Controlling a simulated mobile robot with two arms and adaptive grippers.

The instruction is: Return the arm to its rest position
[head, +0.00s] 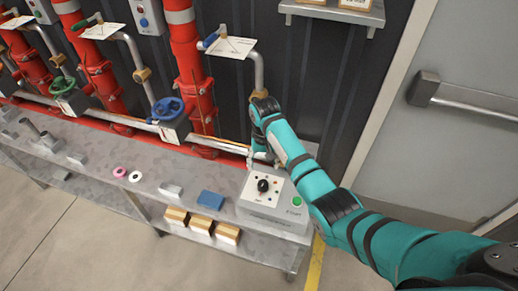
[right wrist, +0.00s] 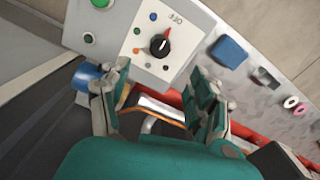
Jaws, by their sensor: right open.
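My right arm (head: 320,190) comes in from the lower right. Its gripper (head: 260,162) hangs just behind the grey control box (head: 250,212), above the back of the bench. In the right wrist view the gripper (right wrist: 168,82) is open and empty, with its two fingers well apart. The box's black knob (head: 263,185) is clear of the fingers. In the right wrist view the knob (right wrist: 159,45) has a red pointer. A green button (head: 297,202) is on the box's right side. My left gripper is not in view.
The steel bench (head: 150,181) holds a blue block (head: 211,199), a pink ring (head: 120,172) and a white ring (head: 135,176). Red pipes (head: 187,60) and a blue valve wheel (head: 168,109) stand behind. A shelf (head: 335,14) hangs above. A door bar (head: 470,100) is at right.

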